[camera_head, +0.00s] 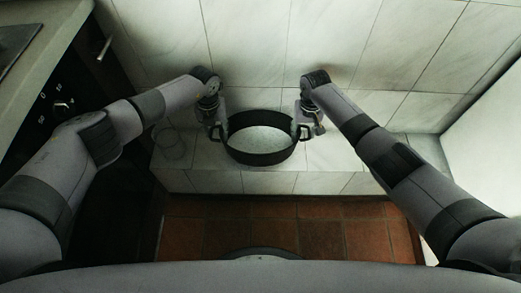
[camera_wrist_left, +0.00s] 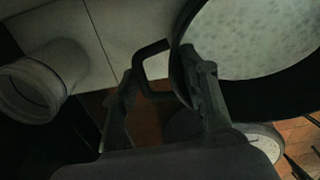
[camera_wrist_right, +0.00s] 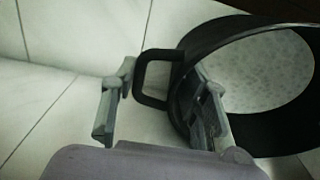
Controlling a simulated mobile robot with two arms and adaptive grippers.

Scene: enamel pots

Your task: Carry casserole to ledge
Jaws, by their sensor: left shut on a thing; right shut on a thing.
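The casserole is a round black pot (camera_head: 262,158) with a pale speckled inside and a loop handle on each side. In the head view it is upright over the tiled ledge (camera_head: 316,183) by the wall, near its front edge. I cannot tell whether its bottom touches the ledge. My left gripper (camera_head: 216,128) is shut on the left handle (camera_wrist_left: 146,55). My right gripper (camera_head: 305,127) is shut on the right handle (camera_wrist_right: 143,78). The casserole looks empty.
A pale cylindrical vessel (camera_wrist_left: 52,80) stands left of the casserole, its round rim faint in the head view. A tiled wall (camera_head: 250,45) rises behind. A dark stove front with knobs (camera_head: 62,104) is at the left. Terracotta floor (camera_head: 280,222) lies in front.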

